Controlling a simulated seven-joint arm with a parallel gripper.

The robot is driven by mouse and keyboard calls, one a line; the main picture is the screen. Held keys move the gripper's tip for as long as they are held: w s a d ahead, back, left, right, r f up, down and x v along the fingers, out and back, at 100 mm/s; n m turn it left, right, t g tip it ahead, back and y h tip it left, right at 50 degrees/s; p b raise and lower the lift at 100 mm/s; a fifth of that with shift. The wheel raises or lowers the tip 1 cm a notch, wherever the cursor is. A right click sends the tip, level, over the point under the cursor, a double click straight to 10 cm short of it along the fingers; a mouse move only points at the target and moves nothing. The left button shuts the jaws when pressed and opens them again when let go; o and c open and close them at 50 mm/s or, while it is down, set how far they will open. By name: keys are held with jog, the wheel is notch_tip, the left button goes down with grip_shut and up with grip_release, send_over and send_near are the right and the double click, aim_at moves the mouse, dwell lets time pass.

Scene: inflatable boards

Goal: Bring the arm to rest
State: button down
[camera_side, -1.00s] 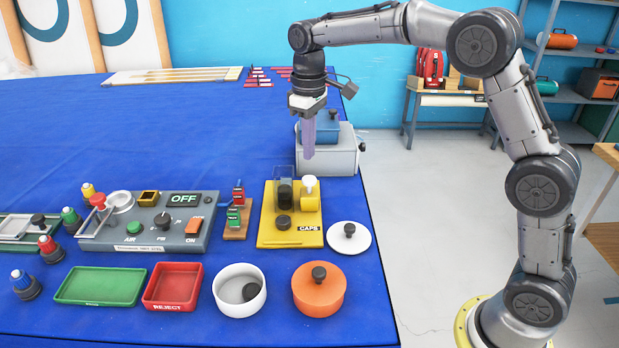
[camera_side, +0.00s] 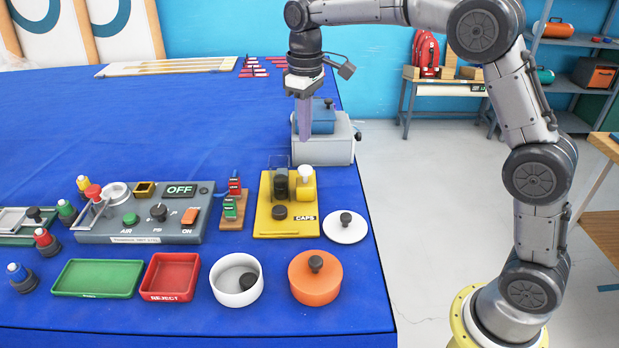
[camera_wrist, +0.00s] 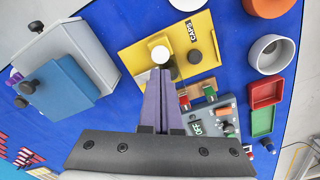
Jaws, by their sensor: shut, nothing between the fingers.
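My gripper (camera_side: 304,120) hangs pointing down above the blue table, its purple fingers together and empty. In the side view it is in front of the grey box with the blue lidded box (camera_side: 322,115) at the table's right part. It is behind and above the yellow CAPS tray (camera_side: 268,222). In the wrist view the closed fingers (camera_wrist: 160,75) reach toward the white-topped piece (camera_wrist: 159,52) on the yellow tray, and they hide part of the tray's near edge. I cannot tell the exact height above the table.
A grey panel with an OFF display (camera_side: 150,225) stands left of the yellow tray. Along the front lie a green tray (camera_side: 70,291), a red REJECT tray (camera_side: 168,296), a white bowl (camera_side: 220,295) and an orange pot (camera_side: 304,286). A white lid (camera_side: 333,236) lies at right. The table's back left is mostly clear.

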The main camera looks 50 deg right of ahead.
jog(key=s+r+t, duration=0.3)
jog(key=s+r, duration=0.8)
jog(key=s, duration=0.4)
jog(key=s+f+m+t, duration=0.1)
jog(key=s+f, duration=0.4)
jog(key=s, duration=0.3)
jog(key=s+d+f+m+t, duration=0.1)
jog(key=s+f+m, duration=0.1)
jog(key=s+f, duration=0.4)
jog(key=shift+s, duration=0.9)
